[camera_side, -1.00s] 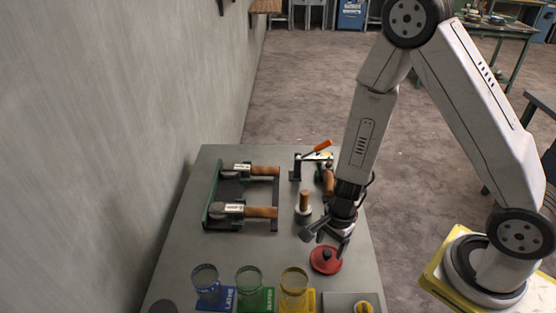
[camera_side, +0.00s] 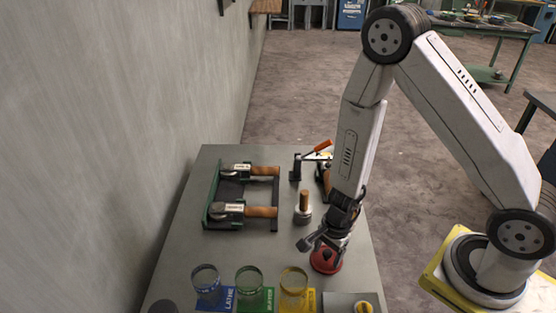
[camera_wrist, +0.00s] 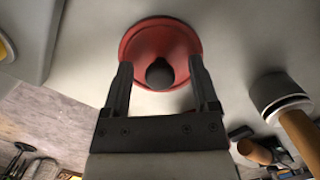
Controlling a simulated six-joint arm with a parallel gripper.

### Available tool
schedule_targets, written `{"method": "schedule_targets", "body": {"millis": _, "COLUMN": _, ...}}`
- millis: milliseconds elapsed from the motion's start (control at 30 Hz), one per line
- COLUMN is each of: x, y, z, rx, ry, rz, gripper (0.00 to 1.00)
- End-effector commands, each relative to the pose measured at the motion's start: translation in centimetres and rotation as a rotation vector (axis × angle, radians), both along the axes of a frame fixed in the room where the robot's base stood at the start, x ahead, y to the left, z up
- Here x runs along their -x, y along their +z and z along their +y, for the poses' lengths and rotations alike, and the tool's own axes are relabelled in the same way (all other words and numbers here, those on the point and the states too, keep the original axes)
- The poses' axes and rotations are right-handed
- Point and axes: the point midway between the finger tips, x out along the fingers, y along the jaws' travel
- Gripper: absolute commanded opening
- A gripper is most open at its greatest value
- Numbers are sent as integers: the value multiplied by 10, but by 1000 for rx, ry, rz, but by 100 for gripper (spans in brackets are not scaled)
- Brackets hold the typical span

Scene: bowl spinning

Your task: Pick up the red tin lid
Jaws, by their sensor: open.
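The red tin lid (camera_side: 326,262) lies on the grey bench near its right front part; it is round with a dark knob on top. In the wrist view the red lid (camera_wrist: 140,40) shows with its dark knob (camera_wrist: 160,74) between my two fingers. My gripper (camera_side: 335,250) is low over the lid, and in the wrist view my gripper (camera_wrist: 160,80) is open, with a finger on each side of the knob. Gaps show between the knob and the fingers. I cannot tell whether the fingertips touch the lid.
A wood-handled tool (camera_side: 304,208) stands just behind and left of the lid. Blue, green and yellow-rimmed glass jars (camera_side: 249,281) stand along the front. A grey tray (camera_side: 338,299) is at the front right. A rack with wood-handled tools (camera_side: 222,213) sits at left.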

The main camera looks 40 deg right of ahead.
Motion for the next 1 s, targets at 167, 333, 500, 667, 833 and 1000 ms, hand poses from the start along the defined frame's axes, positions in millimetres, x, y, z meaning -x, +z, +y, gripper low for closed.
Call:
{"method": "schedule_targets", "body": {"millis": 167, "x": 0, "y": 0, "z": 0, "rx": 0, "ry": 0, "rz": 0, "gripper": 77}}
{"method": "schedule_targets", "body": {"millis": 333, "x": 0, "y": 0, "z": 0, "rx": 0, "ry": 0, "rz": 0, "gripper": 77}}
{"method": "schedule_targets", "body": {"millis": 500, "x": 0, "y": 0, "z": 0, "rx": 0, "ry": 0, "rz": 0, "gripper": 61}}
{"method": "schedule_targets", "body": {"millis": 667, "x": 0, "y": 0, "z": 0, "rx": 0, "ry": 0, "rz": 0, "gripper": 10}}
{"method": "schedule_targets", "body": {"millis": 833, "x": 0, "y": 0, "z": 0, "rx": 0, "ry": 0, "rz": 0, "gripper": 0}}
{"method": "schedule_targets", "body": {"millis": 1000, "x": 0, "y": 0, "z": 0, "rx": 0, "ry": 0, "rz": 0, "gripper": 0}}
